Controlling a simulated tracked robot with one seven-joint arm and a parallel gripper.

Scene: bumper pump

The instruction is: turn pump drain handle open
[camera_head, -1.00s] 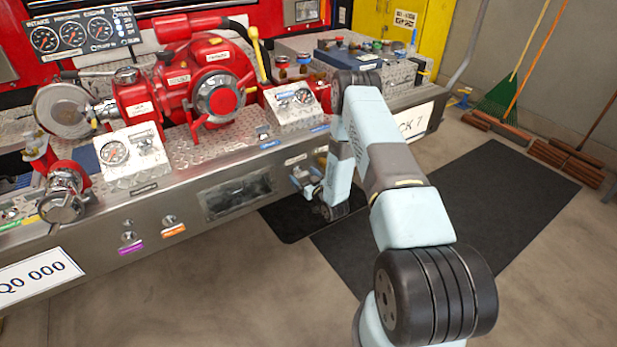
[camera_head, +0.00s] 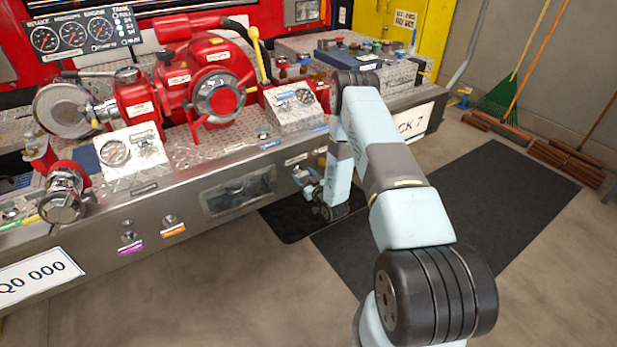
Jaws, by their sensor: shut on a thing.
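The pump's steel bumper panel (camera_head: 150,208) runs across the left and middle. My arm comes from the bottom right and bends down at the panel's right end. My gripper (camera_head: 308,187) is small in the picture, low at the front face of the panel near its right end. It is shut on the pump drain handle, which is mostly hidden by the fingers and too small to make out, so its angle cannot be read.
The red pump (camera_head: 205,85) and gauge boxes stand on the bumper's top. Two capped outlets (camera_head: 170,222) with coloured labels are on the front face, left of a dark window (camera_head: 238,191). A black mat (camera_head: 450,215) lies on open floor to the right.

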